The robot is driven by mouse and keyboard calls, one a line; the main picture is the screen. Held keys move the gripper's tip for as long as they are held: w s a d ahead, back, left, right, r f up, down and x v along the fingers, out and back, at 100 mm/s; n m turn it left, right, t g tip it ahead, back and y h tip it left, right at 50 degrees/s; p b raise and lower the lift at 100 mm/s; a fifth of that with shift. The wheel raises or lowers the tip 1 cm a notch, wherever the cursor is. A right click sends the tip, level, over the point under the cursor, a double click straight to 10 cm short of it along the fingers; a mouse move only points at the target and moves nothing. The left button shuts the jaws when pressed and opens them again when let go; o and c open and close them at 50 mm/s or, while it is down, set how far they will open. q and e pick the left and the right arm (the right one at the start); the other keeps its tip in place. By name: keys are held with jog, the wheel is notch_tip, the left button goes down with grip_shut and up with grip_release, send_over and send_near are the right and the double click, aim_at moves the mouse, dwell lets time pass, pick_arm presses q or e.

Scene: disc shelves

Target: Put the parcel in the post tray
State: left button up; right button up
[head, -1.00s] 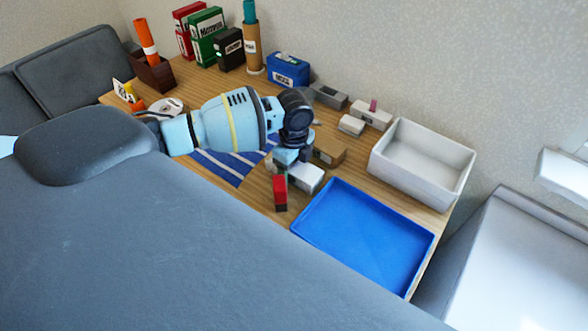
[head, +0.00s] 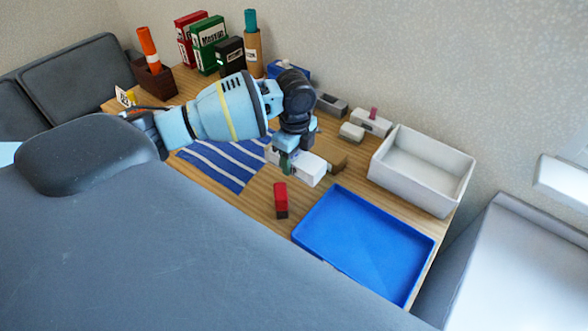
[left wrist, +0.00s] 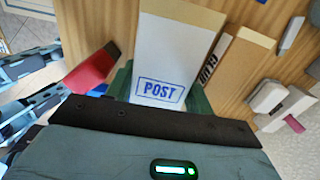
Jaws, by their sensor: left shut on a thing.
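The parcel is a white box (head: 313,172) with a blue POST stamp, read in the left wrist view (left wrist: 175,45). My left gripper (head: 287,160) is shut on it, with one green finger on each side (left wrist: 160,96). The parcel appears to be slightly above the table, partly hidden by the gripper. A shallow blue tray (head: 365,245) lies at the front right of the table, and a deeper white bin (head: 425,185) stands behind it. Both look empty. No label shows on either, so I cannot tell which is the post tray.
A red and black block (head: 280,198) stands between the parcel and the blue tray. A brown box (head: 334,160) is close beside the parcel. A blue striped mat (head: 225,165) lies to the left. Grey and white desk items (head: 370,122) stand along the wall.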

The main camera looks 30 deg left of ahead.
pick_arm(q)
jog(key=shift+r, duration=1.8)
